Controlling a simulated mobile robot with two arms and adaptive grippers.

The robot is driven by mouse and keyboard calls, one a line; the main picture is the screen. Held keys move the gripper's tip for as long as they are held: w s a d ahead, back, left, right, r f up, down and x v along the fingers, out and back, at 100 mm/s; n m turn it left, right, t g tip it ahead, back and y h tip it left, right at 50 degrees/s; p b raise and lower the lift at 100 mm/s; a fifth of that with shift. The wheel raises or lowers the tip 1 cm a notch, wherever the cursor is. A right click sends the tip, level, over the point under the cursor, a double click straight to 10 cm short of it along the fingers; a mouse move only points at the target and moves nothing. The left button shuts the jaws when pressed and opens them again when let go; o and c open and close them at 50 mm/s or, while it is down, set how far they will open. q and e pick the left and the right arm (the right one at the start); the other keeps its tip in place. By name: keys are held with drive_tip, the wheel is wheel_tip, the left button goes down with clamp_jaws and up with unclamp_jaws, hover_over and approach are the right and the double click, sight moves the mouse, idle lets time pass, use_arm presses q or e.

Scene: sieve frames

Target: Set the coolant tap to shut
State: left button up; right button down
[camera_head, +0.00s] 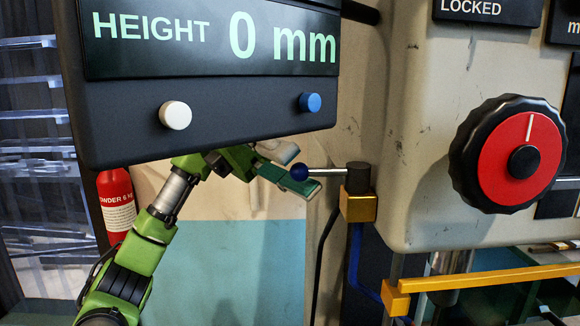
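The coolant tap (358,206) is a brass body with a dark cap, right of the picture's middle. Its thin metal lever (325,172) points left and ends in a dark blue ball (299,172). My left gripper (303,168) reaches in from the left beneath the display box, with its fingers spread. One finger shows above and left of the ball, the other below it. The ball appears to overlap the lower finger; I cannot tell whether they touch. My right gripper is not in view.
A dark display box (240,95) reading HEIGHT 0 mm hangs over my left arm, with a white and a blue button. A large red and black knob (508,155) sits on the machine at right. A yellow bar (490,278) runs below it. A red extinguisher (116,203) stands at left.

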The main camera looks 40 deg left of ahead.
use_arm(q)
drive_tip(key=v, duration=0.7)
